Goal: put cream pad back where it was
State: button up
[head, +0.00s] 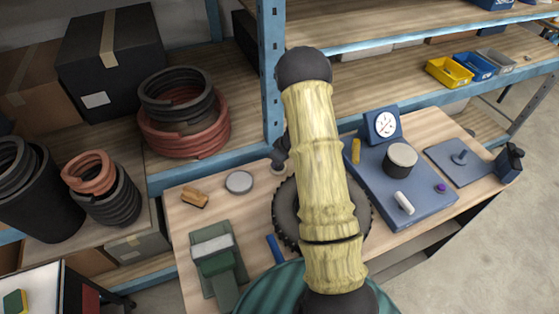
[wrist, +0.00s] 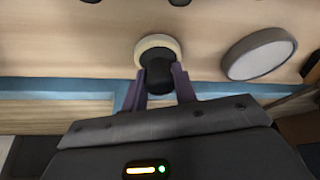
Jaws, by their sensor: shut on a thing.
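The cream pad (wrist: 143,46) is a round cream disc with a black knob (wrist: 158,72), seen in the wrist view. My gripper (wrist: 160,82) has its two purple fingers shut on the black knob. In the head view the cream pad (head: 279,169) shows small and partly hidden at the wooden bench's back edge, just below my dark gripper (head: 281,155). I cannot tell whether the pad touches the bench.
A grey disc (head: 239,182) lies to the left of the pad, with a tan block (head: 194,197) further left. A toothed dark wheel (head: 285,213) is partly behind my arm. A blue shelf post (head: 271,75) stands close behind. A blue gauge base (head: 425,200) lies right.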

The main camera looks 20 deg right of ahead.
jog(key=shift+f, duration=0.1)
jog(key=o, duration=0.9)
jog(key=p+v, duration=0.1)
jog(key=v, duration=1.1)
